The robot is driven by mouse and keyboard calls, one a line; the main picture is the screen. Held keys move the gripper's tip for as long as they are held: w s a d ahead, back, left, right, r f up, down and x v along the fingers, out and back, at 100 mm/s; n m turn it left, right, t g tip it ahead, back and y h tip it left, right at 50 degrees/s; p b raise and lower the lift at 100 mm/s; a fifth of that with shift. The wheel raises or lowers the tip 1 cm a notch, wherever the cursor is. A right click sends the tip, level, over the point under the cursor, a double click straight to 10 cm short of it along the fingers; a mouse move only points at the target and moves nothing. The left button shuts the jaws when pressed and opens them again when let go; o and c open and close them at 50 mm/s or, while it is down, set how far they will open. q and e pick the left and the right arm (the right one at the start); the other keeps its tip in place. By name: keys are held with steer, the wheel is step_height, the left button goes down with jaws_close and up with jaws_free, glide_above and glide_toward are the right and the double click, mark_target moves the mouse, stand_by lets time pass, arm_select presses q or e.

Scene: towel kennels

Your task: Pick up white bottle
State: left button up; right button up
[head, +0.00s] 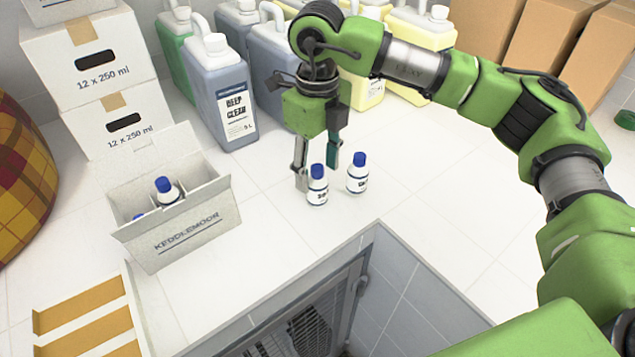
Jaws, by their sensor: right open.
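Two small white bottles with blue caps stand upright on the white tiled counter. The left white bottle (317,187) is right below and between the fingers of my right gripper (318,172). The right white bottle (357,175) stands close beside it, just right of the gripper's right finger. My right gripper is open, pointing down, with one finger left of the left bottle and the other behind and right of it. I cannot tell whether a finger touches it. Another white bottle (168,191) with a blue cap stands in the open KEDDLEMOOR box (203,217). My left gripper is not in view.
Large jugs, including a grey DEEP CLEAN one (222,98), stand behind the gripper. Stacked white cartons (85,62) are at back left, brown boxes (553,38) at back right. The counter's front edge drops to a recess with a metal grille (312,332).

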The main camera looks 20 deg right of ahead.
mark_target(318, 188)
steer(key=shift+f, duration=0.3)
steer(key=shift+f+p, duration=0.25)
steer(key=shift+p, duration=0.1)
steer(key=f+p, duration=0.2)
steer(key=f, duration=0.2)
steer(key=shift+s+f, duration=0.1)
steer(key=shift+s, duration=0.1)
steer(key=shift+w+f, duration=0.1)
steer(key=shift+f, duration=0.1)
steer(key=shift+a, duration=0.1)
steer(key=c, duration=1.3)
